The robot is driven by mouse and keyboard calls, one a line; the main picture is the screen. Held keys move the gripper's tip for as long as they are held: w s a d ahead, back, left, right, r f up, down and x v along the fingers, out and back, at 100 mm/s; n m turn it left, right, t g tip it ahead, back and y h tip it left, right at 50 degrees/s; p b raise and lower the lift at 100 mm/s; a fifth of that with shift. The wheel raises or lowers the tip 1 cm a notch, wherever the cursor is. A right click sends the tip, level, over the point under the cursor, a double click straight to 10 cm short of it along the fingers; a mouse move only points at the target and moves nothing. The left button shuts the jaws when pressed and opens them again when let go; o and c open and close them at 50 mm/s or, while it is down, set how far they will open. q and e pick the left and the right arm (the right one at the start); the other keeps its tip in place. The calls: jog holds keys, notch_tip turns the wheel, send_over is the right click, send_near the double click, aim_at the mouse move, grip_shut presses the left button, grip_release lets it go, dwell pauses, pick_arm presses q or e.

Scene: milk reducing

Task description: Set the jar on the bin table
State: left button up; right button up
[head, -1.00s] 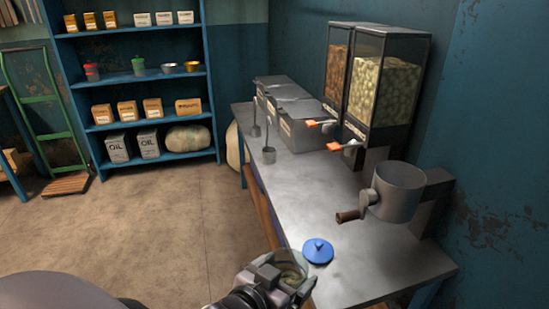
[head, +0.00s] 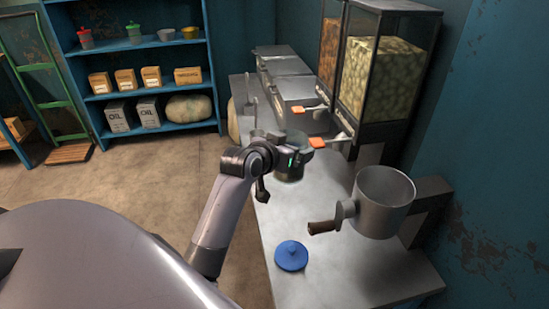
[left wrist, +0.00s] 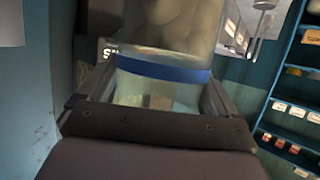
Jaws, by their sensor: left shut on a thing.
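My left gripper (head: 294,146) is shut on a clear glass jar (head: 288,170), seen over the left part of the grey metal bin table (head: 345,272). In the left wrist view the jar (left wrist: 160,92) sits between both fingers and has a blue band around it. Round pale shapes show in or through its upper part. The gripper hides part of the jar in the head view, and I cannot tell whether its base touches the table. A blue lid (head: 291,257) lies on the near part of the table. My right gripper is not in view.
Lidded metal bins (head: 287,68) stand at the table's far end. A glass-sided dispenser (head: 385,75) with an orange-tipped lever stands right of the jar. A hand-cranked metal pot (head: 382,203) is at the right. The tabletop around the lid is clear.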

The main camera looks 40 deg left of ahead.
pick_arm(q)
jog(key=shift+s+f+b, duration=0.1)
jog(key=shift+f+b, duration=1.15)
jog(key=shift+f, duration=8.2)
jog(key=shift+f, duration=0.2)
jog(key=o, duration=1)
jog(key=shift+r, duration=0.2)
jog(key=p+v, duration=0.1)
jog(key=v, duration=1.1)
jog(key=shift+d+f, duration=0.1)
